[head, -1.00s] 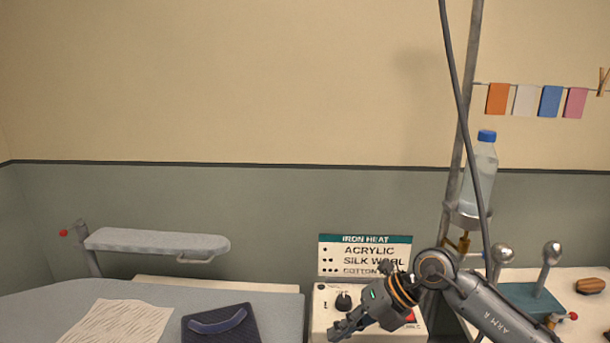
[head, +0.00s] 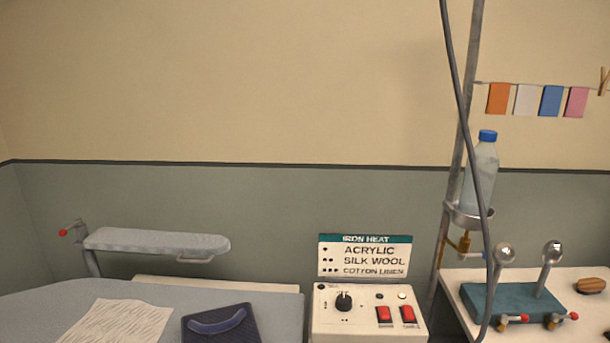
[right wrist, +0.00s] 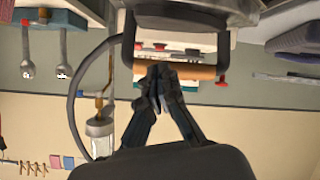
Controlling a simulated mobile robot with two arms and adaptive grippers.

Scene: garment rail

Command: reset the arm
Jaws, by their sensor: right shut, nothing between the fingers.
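My right gripper (right wrist: 160,75) shows in the right wrist view. Its dark fingers are together with nothing between them. Just beyond the fingertips is a brown bar (right wrist: 200,72) in a dark frame, seen partly behind them; whether they touch it I cannot tell. My right arm does not show in the head view. My left gripper is in no view.
A white control box (head: 366,315) with a knob and red switches stands below an iron heat sign (head: 365,256). A hose (head: 477,170) hangs beside a water bottle (head: 480,175). A padded board (head: 155,242) is at left. A teal stand (head: 515,300) sits at right.

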